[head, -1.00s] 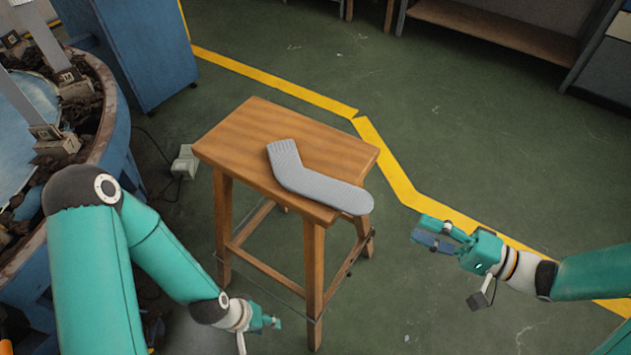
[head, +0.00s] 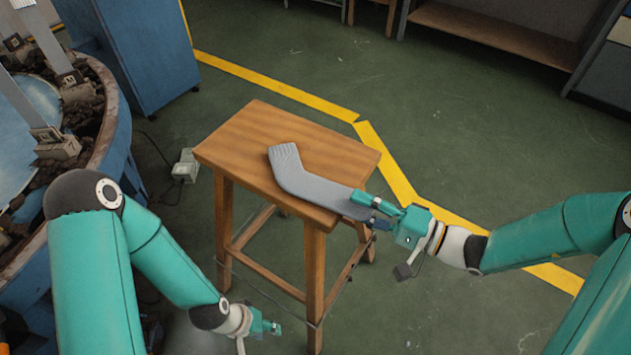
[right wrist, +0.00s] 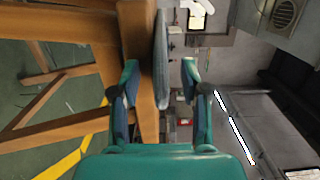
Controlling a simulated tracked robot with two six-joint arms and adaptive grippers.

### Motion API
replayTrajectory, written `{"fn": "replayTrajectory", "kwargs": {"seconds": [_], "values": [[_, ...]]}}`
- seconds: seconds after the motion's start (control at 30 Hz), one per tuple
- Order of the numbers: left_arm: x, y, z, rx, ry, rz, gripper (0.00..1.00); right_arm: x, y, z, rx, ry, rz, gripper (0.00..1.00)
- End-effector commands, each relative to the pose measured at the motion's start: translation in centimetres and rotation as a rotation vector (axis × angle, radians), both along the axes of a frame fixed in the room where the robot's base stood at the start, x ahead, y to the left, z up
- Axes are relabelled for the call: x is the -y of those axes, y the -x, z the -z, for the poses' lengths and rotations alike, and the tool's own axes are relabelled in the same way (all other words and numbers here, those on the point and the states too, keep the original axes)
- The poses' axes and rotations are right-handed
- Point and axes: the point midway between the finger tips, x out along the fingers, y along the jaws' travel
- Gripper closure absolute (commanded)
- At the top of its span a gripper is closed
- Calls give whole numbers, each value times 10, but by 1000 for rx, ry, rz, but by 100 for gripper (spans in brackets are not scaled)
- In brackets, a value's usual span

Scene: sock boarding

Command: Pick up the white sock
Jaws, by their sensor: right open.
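The white sock (head: 305,182), light grey-white in the picture, lies bent on the wooden stool (head: 243,139), its near right end reaching the seat's edge. My right gripper (head: 371,212) is open at that end of the sock. In the right wrist view the sock (right wrist: 161,60) shows edge-on, in the gap between the open fingers (right wrist: 158,88), beside the stool seat (right wrist: 137,50). I cannot tell whether the fingers touch it. My left gripper (head: 271,327) hangs low, left of the stool's front leg and away from the sock; its jaw state is unclear.
A round blue machine (head: 115,130) stands at the left, beside a blue cabinet (head: 145,55). A small pale box (head: 185,166) with a cable is on the floor near the stool. A bench (head: 480,35) is at the back. The green floor right of the stool is clear.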

Motion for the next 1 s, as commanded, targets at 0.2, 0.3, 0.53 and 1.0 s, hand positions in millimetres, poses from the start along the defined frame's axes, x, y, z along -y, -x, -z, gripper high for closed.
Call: {"fn": "replayTrajectory", "kwargs": {"seconds": [0.2, 0.3, 0.53, 1.0], "values": [[0, 0, 0, 0, 0, 0, 60, -2, -1, 0, 0, 1, 1, 55], [0, 0, 0, 0, 0, 0, 60, -2, -1, 0, 0, 0, 1, 65], [0, 0, 0, 0, 0, 0, 60, -2, -1, 0, 0, 1, 1, 100], [0, 0, -2, 0, 0, 0, 60, -1, -1, -6, 0, 2, 1, 100]]}}
